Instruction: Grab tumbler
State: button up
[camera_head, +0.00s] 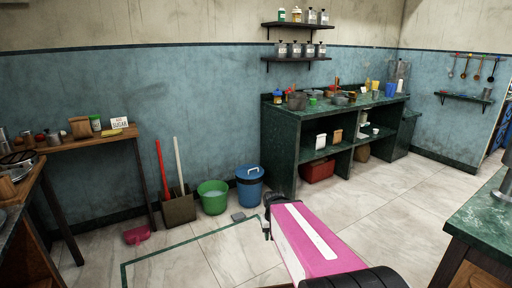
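I cannot tell for sure which thing is the tumbler. Small cup-like vessels stand on the green counter (290,111) at the back: a blue one (391,89), a yellow one (375,86) and a small green one (313,101). My arm, with a pink and white link, reaches up from the bottom of the view. Its dark end, my gripper (267,224), is over the floor in front of the blue bin, well apart from the counter. The fingers are too small and partly hidden to read.
A green bucket (212,197) and a lidded blue bin (250,186) stand on the floor by the wall. A wooden side table (92,141) is at left. A dark green counter corner (482,218) juts in at right. The tiled floor between is mostly clear.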

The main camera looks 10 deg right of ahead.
aim_at(375, 92)
jog(key=i+z, duration=0.35)
jog(key=i, duration=0.15)
jog(key=i+z, duration=0.4)
jog(key=i, duration=0.15)
jog(key=i+j+z, duration=0.35)
jog(key=i, duration=0.15)
jog(key=i+l+z, duration=0.35)
jog(key=i, duration=0.25)
jog(key=i+z, duration=0.35)
jog(key=i, duration=0.25)
jog(key=i+j+z, duration=0.1)
jog(key=i+z, duration=0.2)
jog(key=i, duration=0.3)
